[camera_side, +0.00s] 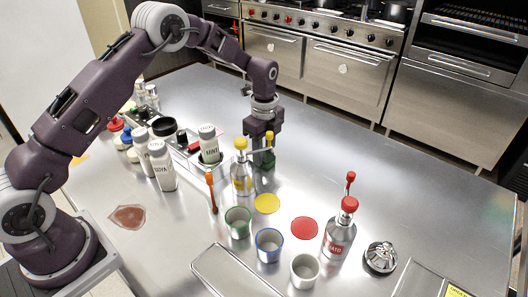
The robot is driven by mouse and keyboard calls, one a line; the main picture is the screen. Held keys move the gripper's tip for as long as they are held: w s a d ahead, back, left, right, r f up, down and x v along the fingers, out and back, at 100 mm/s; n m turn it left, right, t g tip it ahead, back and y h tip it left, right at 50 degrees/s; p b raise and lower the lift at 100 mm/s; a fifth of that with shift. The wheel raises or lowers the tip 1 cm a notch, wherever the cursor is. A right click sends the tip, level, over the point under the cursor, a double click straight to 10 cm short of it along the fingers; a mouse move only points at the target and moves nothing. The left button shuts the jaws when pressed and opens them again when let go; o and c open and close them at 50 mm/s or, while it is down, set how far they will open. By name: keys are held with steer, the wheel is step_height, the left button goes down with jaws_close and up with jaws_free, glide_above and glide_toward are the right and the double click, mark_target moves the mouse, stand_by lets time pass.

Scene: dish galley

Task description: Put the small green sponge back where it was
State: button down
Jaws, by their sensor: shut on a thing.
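My gripper (266,143) points down at the middle of the counter, behind the clear bottle with a yellow cap (241,178). It is shut on a small dark green thing (266,162) that shows low between and below its fingers. A yellow tip shows at the fingers too. The green thing is small and partly hidden, so I cannot tell for sure that it is the sponge, or whether it touches the counter. No other green sponge is clear in view.
A caddy holding a MINT shaker (208,145) stands left of my gripper, with a SOYA shaker (161,166) beyond. In front are a yellow disc (267,203), red disc (304,228), green cup (238,222), blue-rimmed cup (269,245) and red-capped bottle (339,237). The counter's right rear is clear.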

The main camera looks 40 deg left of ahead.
mark_target(264, 155)
steer(key=c, duration=1)
jaws_free()
steer(key=shift+f, duration=0.1)
steer(key=shift+o, duration=0.2)
step_height(264, 155, up, 12)
steer(key=shift+r, duration=0.2)
steer(key=s+r+n+t, duration=0.3)
steer(key=s+r+n, duration=0.6)
steer(key=s+r, duration=0.65)
steer(key=s+d+f+n+t, duration=0.1)
steer(key=s+n, duration=0.8)
steer(key=s, duration=1)
step_height(264, 155, down, 2)
steer(key=shift+s+f+t, duration=0.1)
steer(key=shift+s+t, duration=0.3)
steer(key=shift+t, duration=0.4)
